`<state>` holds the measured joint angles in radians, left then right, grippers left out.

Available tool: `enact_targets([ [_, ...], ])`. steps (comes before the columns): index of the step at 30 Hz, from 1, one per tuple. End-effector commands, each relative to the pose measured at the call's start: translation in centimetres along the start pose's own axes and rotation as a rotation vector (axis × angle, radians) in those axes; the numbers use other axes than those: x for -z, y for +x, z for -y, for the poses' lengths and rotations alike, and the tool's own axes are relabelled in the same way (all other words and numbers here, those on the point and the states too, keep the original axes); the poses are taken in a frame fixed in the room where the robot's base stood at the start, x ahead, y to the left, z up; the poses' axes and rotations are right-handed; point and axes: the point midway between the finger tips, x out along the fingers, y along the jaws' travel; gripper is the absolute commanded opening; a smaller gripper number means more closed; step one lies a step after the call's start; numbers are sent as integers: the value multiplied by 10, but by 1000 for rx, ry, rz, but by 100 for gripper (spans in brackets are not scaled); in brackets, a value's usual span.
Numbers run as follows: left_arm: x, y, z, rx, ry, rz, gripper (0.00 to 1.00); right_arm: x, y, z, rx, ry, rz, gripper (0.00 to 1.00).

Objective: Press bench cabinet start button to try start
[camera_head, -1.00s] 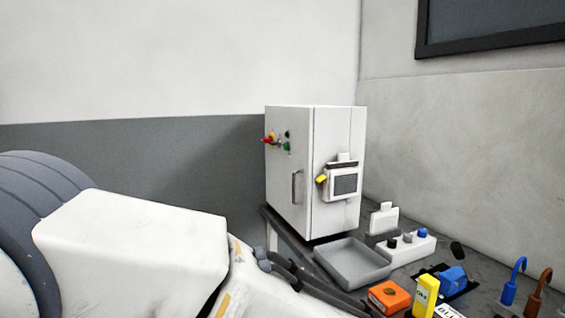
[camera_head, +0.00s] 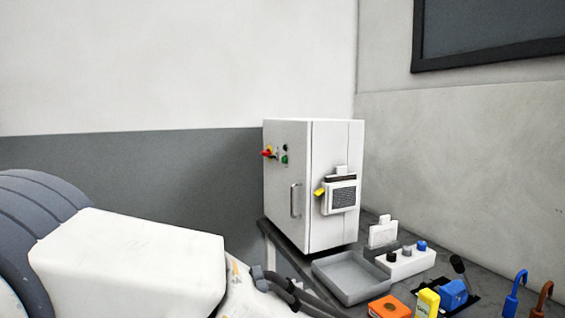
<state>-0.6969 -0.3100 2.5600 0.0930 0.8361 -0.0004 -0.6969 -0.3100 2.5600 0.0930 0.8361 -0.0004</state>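The white bench cabinet (camera_head: 287,205) stands upright at the back of the bench. Its left face carries a red and yellow knob (camera_head: 268,152), a small black button (camera_head: 285,147), a green button (camera_head: 285,160) and a vertical handle (camera_head: 295,200). The green button looks like the start button, but no label is readable. The cabinet's door looks shut. A white arm link of mine fills the lower left, in front of and below the cabinet, apart from the buttons. Neither of my grippers shows in the view.
A grey tray (camera_head: 352,296) sits before the cabinet. A panel (camera_head: 342,194) hangs on the cabinet.

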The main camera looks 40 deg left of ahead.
Motion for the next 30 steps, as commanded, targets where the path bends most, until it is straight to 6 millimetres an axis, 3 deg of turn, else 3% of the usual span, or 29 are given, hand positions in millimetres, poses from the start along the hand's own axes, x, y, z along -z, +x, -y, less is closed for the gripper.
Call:
enact_targets([
  [1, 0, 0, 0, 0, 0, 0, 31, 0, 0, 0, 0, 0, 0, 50],
  [3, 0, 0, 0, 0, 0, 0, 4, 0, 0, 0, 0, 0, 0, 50],
  [4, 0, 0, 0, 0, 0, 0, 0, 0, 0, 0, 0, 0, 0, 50],
  [30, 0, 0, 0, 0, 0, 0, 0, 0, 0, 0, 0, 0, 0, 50],
])
